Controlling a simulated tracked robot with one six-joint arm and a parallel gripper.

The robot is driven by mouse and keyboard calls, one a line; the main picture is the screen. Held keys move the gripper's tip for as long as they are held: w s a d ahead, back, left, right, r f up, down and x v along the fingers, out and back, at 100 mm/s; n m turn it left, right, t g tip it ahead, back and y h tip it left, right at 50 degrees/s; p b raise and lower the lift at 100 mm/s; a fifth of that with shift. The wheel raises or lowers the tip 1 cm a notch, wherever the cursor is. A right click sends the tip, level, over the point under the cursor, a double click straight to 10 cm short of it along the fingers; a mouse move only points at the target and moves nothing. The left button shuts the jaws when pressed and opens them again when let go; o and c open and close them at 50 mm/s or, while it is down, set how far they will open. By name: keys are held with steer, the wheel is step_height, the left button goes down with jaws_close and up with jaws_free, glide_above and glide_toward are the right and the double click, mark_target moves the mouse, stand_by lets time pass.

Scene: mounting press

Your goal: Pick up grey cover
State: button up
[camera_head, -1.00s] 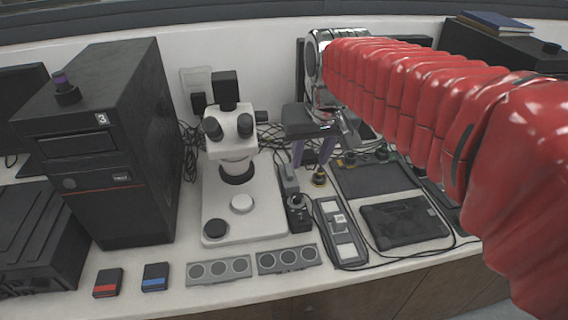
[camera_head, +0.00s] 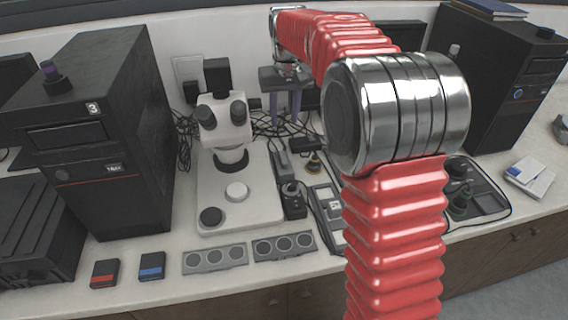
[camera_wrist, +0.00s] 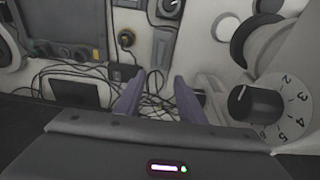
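My gripper (camera_head: 285,112) is above the back of the bench, just right of the microscope, pointing down. In the wrist view its two purple fingers (camera_wrist: 160,82) are apart, with only cables and bench visible between them. I cannot identify the grey cover for certain. A small grey cap-like piece (camera_head: 455,49) stands on the front of the right black tower, well right of my gripper. Two grey strips with round wells, the left one (camera_head: 215,259) and the right one (camera_head: 285,246), lie at the bench's front edge.
The white microscope (camera_head: 240,190) stands close left of my gripper; its numbered dial (camera_wrist: 283,108) shows close by in the wrist view. A black tower (camera_head: 100,150) stands left, another (camera_head: 500,90) right. Loose cables lie behind. My arm hides the bench's middle right.

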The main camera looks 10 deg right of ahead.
steer(key=shift+w+f, duration=0.15)
glide_above(283, 157)
steer(key=s, duration=0.1)
step_height(283, 157, down, 8)
steer(key=shift+s+d+f, duration=0.1)
steer(key=shift+s+f, duration=0.05)
steer(key=shift+f, duration=0.45)
steer(key=shift+f, duration=0.15)
steer(key=shift+w+f, duration=0.2)
steer(key=shift+f, duration=0.8)
steer(key=shift+w+f, duration=0.2)
steer(key=shift+f, duration=0.75)
steer(key=shift+w+f, duration=0.2)
steer(key=shift+f, duration=0.8)
steer(key=shift+c, duration=0.6)
jaws_close()
